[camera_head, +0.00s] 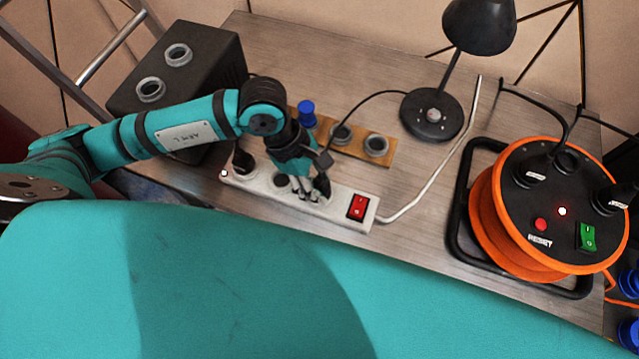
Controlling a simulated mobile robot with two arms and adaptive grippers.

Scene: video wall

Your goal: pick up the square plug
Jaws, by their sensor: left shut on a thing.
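My left gripper (308,194) points down over the right-hand socket of the white power strip (342,207). It is shut on a dark plug (322,186), which is mostly hidden by the fingers. I cannot tell its exact shape or whether it sits in the socket or just above it. A black cable runs from the desk lamp (431,115) to the gripper. Another black plug (243,161) stands in the strip's left socket. The middle socket (281,182) shows as empty. My right gripper is not in view.
A red switch (357,207) is at the strip's right end. Behind the strip, a wooden board (359,151) holds a blue plug (306,113) and grey sockets. A black box (205,55) stands at the left, an orange cable reel (488,232) at the right. A white cable crosses the table.

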